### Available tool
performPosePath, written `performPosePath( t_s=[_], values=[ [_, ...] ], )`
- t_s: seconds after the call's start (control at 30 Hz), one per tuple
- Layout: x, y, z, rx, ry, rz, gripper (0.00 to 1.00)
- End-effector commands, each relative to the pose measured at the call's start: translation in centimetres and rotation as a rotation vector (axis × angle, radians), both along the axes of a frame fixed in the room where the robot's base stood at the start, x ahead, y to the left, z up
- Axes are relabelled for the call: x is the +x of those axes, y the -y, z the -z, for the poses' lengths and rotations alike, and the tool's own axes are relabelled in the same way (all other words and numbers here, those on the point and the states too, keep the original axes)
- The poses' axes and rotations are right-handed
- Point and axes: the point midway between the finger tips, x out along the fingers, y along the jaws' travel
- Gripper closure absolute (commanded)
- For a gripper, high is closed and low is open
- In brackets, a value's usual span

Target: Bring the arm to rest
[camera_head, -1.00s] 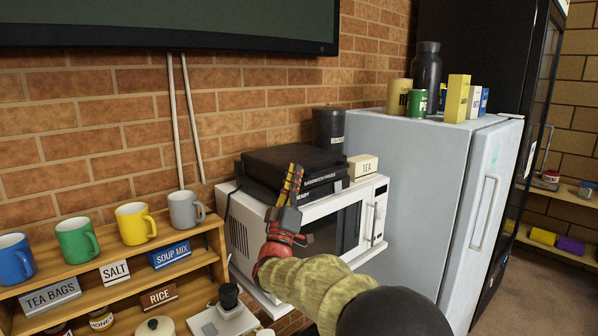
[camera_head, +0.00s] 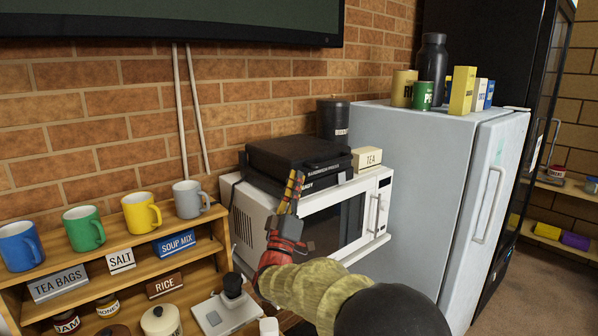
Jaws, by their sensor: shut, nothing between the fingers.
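My gripper (camera_head: 294,180) points upward in front of the white microwave (camera_head: 322,222), with its yellow-striped fingers shut and nothing seen between them. My arm reaches in from the bottom of the picture, its lower part in a mottled olive sleeve. The fingertips overlap the lower edge of the black sandwich press (camera_head: 300,150) in the picture; I cannot tell the gap in depth. My gripper hides part of the microwave's front.
A wooden shelf (camera_head: 136,258) with several mugs and labels stands at the left. A fridge (camera_head: 425,170) with cans and boxes on top is at the right. A white kitchen scale (camera_head: 222,316) sits below my gripper. Floor (camera_head: 548,285) shows at the far right.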

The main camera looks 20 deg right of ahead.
Motion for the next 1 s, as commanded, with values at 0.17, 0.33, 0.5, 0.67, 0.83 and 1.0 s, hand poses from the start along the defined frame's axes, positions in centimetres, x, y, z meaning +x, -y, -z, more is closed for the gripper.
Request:
performPosePath(
  t_s=[0.17,0.33,0.5,0.67,0.83,1.0],
  values=[
    [-2.6,-1.8,2.2,-0.001,0.003,-0.002,1.0],
    [-4.5,-3.1,3.8,-0.002,0.006,-0.003,1.0],
    [-5.5,-3.7,4.6,-0.001,0.01,-0.002,1.0],
    [-5.1,-3.8,3.8,0.038,-0.022,-0.07,1.0],
    [-3.9,-4.5,1.9,0.166,-0.148,-0.275,1.0],
    [-4.5,-5.9,1.6,0.332,-0.325,-0.478,1.0]
  ],
)
